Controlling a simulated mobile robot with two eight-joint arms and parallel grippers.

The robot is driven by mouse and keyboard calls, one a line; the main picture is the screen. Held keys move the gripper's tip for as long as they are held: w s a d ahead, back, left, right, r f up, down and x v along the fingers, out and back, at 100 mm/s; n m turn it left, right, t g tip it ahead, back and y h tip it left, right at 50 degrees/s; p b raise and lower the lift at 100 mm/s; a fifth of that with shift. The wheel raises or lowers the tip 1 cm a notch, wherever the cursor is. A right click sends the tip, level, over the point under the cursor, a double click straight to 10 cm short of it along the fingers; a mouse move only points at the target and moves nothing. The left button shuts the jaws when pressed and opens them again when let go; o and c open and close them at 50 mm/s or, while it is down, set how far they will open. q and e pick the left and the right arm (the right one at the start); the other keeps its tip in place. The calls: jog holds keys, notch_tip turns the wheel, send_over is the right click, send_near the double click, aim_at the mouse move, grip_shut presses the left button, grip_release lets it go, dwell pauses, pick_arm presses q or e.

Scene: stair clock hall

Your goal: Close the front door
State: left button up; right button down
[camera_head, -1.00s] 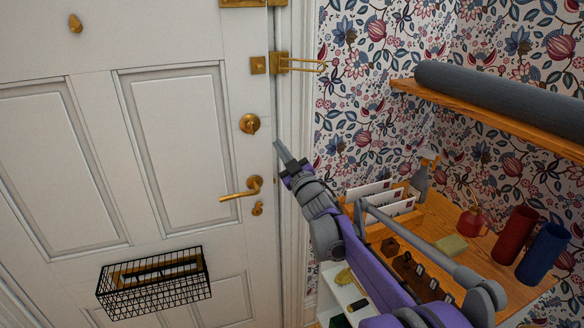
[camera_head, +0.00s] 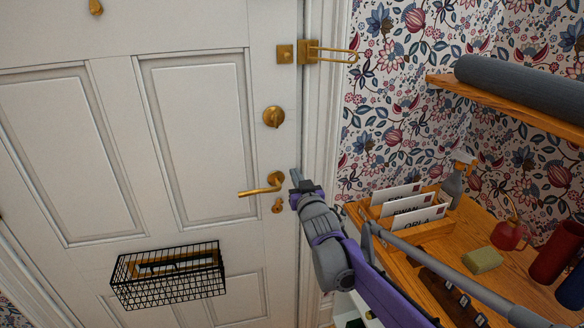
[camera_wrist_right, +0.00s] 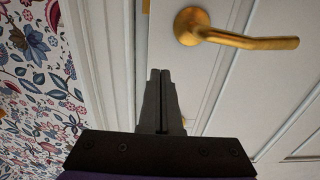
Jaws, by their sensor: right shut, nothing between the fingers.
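The white panelled front door (camera_head: 110,235) fills the left of the head view. Its right edge lies at or very near the white door frame (camera_head: 321,110); I cannot tell whether it is latched. A brass lever handle (camera_head: 262,187) sits near that edge and also shows in the right wrist view (camera_wrist_right: 240,38). My right gripper (camera_head: 294,174) is shut and empty, just right of the handle by the door's edge. In the wrist view its fingertips (camera_wrist_right: 160,74) point at the door edge, left of and below the lever; contact is unclear. My left gripper is out of view.
A brass lock (camera_head: 272,117) and a bar guard (camera_head: 325,51) are above the handle. A wire letter basket (camera_head: 168,287) hangs on the door. At right, a wooden shelf (camera_head: 520,253) holds letters, a spray bottle and a sponge, under a rolled grey mat (camera_head: 525,85).

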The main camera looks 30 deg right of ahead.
aim_at(289, 161)
jog(key=x, duration=0.5)
